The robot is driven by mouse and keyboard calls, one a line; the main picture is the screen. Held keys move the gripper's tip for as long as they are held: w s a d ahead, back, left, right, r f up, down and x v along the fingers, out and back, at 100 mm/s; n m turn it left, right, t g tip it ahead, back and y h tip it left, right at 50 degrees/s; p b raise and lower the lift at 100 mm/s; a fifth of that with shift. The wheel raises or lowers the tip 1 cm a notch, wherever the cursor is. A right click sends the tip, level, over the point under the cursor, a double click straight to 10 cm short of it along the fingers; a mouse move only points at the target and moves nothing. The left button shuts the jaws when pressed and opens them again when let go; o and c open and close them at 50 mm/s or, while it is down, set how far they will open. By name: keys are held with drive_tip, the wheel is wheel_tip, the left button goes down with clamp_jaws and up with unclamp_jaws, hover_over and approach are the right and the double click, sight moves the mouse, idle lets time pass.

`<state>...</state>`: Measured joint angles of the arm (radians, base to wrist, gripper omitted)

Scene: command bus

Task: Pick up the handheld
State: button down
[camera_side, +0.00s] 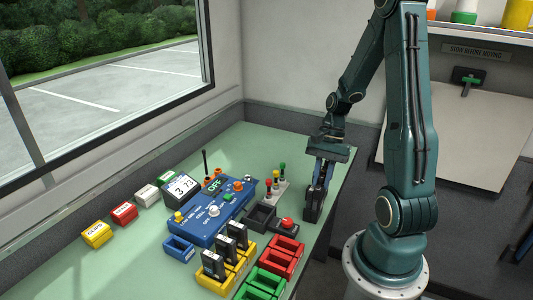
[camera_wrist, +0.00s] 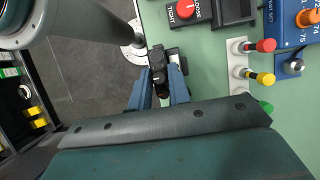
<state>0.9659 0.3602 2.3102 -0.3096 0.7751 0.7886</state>
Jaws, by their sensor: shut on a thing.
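The handheld, a dark upright block, stands at the right edge of the green table in the side view (camera_side: 312,214). My gripper (camera_side: 319,188) points down over it, its blue fingers on either side. In the wrist view the handheld (camera_wrist: 158,66) sits between the two blue fingers of my gripper (camera_wrist: 161,88), which is shut on it. Its lower end is close to the table edge; I cannot tell whether it touches the table.
A blue console (camera_side: 207,218) stands left of the gripper. Several black blocks stand in yellow holders (camera_side: 216,281) nearer the front, beside red trays (camera_side: 283,262) and green trays (camera_side: 258,286). A dark open tray (camera_side: 262,217) and a red-knobbed box (camera_side: 287,225) stand close by.

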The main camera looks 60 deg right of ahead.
drive_tip(key=shift+r, duration=0.15)
wheel_tip(320, 180, up, 20)
drive_tip(key=shift+f, duration=0.2)
idle(0.7)
drive_tip(key=shift+w, duration=0.1)
idle(1.2)
